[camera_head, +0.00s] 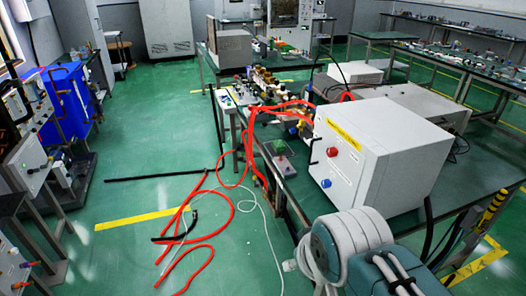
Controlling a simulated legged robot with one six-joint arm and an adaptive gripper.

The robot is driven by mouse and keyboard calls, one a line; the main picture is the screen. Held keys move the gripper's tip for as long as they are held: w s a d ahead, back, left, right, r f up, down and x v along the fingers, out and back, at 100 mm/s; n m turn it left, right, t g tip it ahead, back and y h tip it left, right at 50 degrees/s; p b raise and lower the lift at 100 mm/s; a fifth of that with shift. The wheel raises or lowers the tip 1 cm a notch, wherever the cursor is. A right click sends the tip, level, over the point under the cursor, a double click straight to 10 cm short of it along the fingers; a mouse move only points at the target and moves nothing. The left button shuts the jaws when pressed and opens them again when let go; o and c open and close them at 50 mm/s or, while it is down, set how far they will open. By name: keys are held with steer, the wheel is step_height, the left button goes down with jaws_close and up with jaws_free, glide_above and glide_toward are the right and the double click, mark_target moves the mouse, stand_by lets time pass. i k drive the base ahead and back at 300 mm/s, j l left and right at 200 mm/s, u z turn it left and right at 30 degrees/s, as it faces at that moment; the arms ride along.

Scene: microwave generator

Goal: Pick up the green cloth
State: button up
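I cannot pick out a green cloth with certainty. A small green item (279,146) sits by a grey box at the near left edge of the workbench. It is too small to tell whether it is cloth.
A white cabinet (385,150) with red and blue knobs stands on the workbench. Red hoses (210,235) and a thin white cable (262,212) lie on the green floor. Open floor (150,120) lies left.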

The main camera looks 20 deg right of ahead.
mark_target(278, 146)
steer(key=i+j+z, duration=0.1)
steer(key=j, duration=0.3)
steer(key=i+j+z, duration=0.1)
steer(key=i+j, duration=0.15)
steer(key=j, duration=0.15)
steer(key=i+j+z, duration=0.1)
steer(key=j, duration=0.3)
steer(key=i+j+z, duration=0.15)
steer(key=j, duration=0.25)
steer(key=i+j+z, duration=0.1)
steer(key=j, duration=0.35)
steer(key=i+j+z, duration=0.2)
steer(key=i, duration=0.4)
steer(key=i+j+z, duration=0.2)
steer(key=i+j, duration=0.2)
steer(key=i, duration=0.15)
steer(key=i+l+z, duration=0.1)
steer(key=i+l, duration=0.25)
steer(key=i+l+z, duration=0.1)
steer(key=i+l, duration=0.2)
steer(key=i, duration=0.25)
